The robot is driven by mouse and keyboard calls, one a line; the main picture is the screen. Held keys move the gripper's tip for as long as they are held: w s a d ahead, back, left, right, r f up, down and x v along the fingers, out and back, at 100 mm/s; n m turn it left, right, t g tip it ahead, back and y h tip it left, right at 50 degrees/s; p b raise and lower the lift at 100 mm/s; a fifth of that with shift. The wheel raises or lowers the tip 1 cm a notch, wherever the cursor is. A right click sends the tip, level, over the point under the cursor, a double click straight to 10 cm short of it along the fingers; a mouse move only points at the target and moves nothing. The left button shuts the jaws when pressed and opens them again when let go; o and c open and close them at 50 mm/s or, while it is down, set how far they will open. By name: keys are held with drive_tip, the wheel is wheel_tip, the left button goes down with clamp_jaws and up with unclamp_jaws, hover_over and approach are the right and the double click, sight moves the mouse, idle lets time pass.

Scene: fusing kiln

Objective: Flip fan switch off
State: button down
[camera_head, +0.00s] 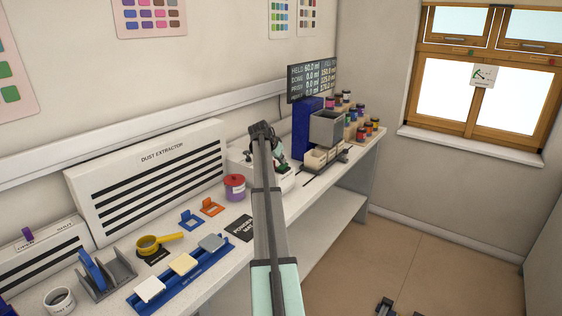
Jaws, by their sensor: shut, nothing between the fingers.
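I cannot clearly pick out a fan switch. A large white dust extractor (150,180) with dark slots stands against the wall on the bench, with no switch plain on its face. A smaller slotted white panel (40,262) at the far left has a purple lever (28,235) on top between two small labels. My arm reaches away over the bench. My gripper (281,161) is small and partly hidden beside my arm, shut and empty, at a low white unit (240,158). I cannot tell whether it touches that unit.
A blue rack (180,288) with coloured tiles, a yellow sieve (158,243) and a purple jar with a red lid (235,188) stand on the bench. A grey hopper (326,128), a dark display (312,78) and several small jars stand farther back. Floor right of the bench is mostly clear.

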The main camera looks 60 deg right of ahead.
sight(279, 170)
drive_tip(key=shift+r, duration=0.15)
drive_tip(key=shift+r, duration=0.3)
drive_tip(key=r, duration=0.1)
drive_tip(key=a+r, duration=0.1)
drive_tip(key=r, duration=0.1)
drive_tip(key=shift+a+r+p, duration=0.25)
drive_tip(key=shift+p, duration=0.15)
drive_tip(key=a+r+b, duration=0.2)
drive_tip(key=a+r, duration=0.3)
drive_tip(key=a, duration=0.2)
drive_tip(key=shift+a+b, duration=0.4)
drive_tip(key=shift+w, duration=0.1)
